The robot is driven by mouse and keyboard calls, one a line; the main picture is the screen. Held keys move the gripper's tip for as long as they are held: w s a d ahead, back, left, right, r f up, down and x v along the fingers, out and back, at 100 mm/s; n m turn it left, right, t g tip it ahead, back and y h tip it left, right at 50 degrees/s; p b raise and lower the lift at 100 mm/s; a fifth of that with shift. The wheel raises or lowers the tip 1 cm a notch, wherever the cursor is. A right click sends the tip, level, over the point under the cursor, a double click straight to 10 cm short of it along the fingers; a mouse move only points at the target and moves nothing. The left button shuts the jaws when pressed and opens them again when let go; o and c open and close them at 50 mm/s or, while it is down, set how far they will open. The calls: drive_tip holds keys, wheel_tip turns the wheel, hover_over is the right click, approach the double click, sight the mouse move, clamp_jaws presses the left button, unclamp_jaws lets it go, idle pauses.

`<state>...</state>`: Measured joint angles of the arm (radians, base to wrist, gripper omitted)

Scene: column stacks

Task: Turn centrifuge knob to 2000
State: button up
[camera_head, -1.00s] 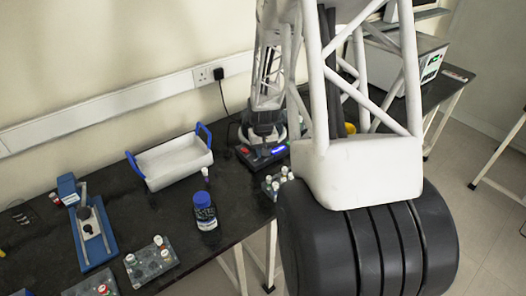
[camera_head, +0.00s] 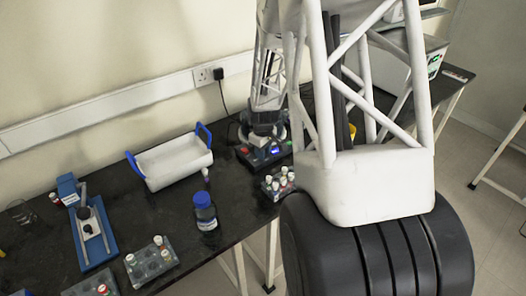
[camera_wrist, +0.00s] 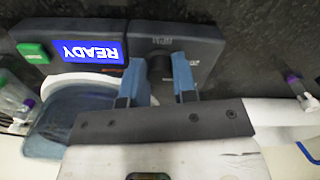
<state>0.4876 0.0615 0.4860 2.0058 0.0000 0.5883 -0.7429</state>
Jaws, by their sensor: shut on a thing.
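The centrifuge (camera_head: 262,156) stands on the black bench near the wall, partly hidden behind my arm in the head view. In the wrist view its dark front panel (camera_wrist: 203,43) shows a green button and a blue display (camera_wrist: 90,50) reading READY, upside down. The dark knob (camera_wrist: 160,66) sits on the panel beside the display. My gripper (camera_wrist: 158,72) has one blue finger on each side of the knob and is shut on it. The knob's pointer and scale are not readable, so its setting cannot be told.
A tube rack (camera_head: 270,190) stands close in front of the centrifuge. A blue-capped bottle (camera_head: 205,212) and a white tray with blue handles (camera_head: 180,176) are to the left. More racks (camera_head: 152,262) and a blue stand (camera_head: 92,240) lie further left.

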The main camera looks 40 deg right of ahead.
idle(0.3)
drive_tip(key=o, duration=0.9)
drive_tip(key=shift+o, duration=0.2)
drive_tip(key=shift+r, duration=0.15)
drive_tip(key=shift+r, duration=3.8)
